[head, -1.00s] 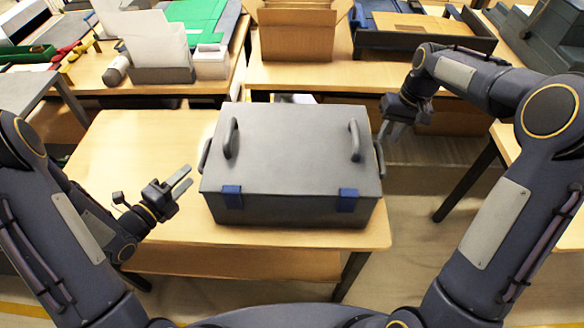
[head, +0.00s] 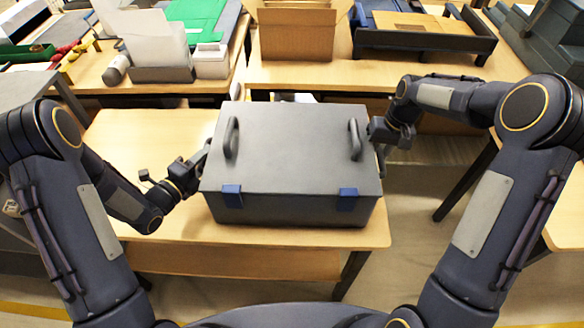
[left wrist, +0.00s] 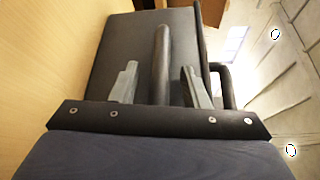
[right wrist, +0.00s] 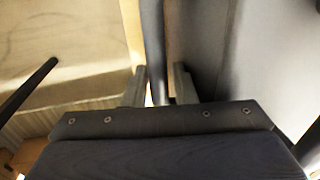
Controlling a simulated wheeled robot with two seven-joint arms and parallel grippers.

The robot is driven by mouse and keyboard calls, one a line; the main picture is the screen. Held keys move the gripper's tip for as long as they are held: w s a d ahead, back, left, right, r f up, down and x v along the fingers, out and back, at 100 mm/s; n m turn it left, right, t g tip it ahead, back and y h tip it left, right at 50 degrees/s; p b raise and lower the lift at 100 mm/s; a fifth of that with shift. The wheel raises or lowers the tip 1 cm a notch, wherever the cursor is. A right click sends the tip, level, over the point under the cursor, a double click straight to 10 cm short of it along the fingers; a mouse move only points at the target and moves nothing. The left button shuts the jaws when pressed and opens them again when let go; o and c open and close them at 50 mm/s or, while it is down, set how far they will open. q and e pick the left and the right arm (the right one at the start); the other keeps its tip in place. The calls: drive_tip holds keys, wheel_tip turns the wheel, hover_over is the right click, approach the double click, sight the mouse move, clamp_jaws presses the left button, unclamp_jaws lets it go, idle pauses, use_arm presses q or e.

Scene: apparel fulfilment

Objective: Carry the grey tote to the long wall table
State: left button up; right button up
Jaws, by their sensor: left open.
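The grey tote (head: 290,150), lidded with two blue latches, sits on the near wooden table (head: 140,130). My left gripper (head: 204,158) is at the tote's left end. In the left wrist view, its fingers (left wrist: 160,85) are apart on either side of the end handle (left wrist: 161,55), with gaps on both sides. My right gripper (head: 380,148) is at the right end, its fingertips mostly hidden. In the right wrist view, its fingers (right wrist: 158,88) stand close on either side of the other end handle (right wrist: 152,40); whether they grip it is unclear.
Behind a gap stand two tables: one with a cardboard box (head: 297,32) and a dark tray (head: 425,40), the other with white bins (head: 160,65) and a green item (head: 202,20). Another table edge (head: 565,215) is at right. Floor shows at front right.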

use_arm(q)
drive_tip(key=shift+c, duration=0.3)
use_arm(e)
drive_tip(key=shift+c, duration=0.4)
use_arm(q)
drive_tip(key=c, duration=0.5)
use_arm(e)
clamp_jaws()
use_arm(q)
clamp_jaws()
drive_tip(key=shift+r, duration=0.25)
use_arm(e)
drive_tip(key=shift+w+r, duration=0.1)
drive_tip(key=shift+r, duration=0.15)
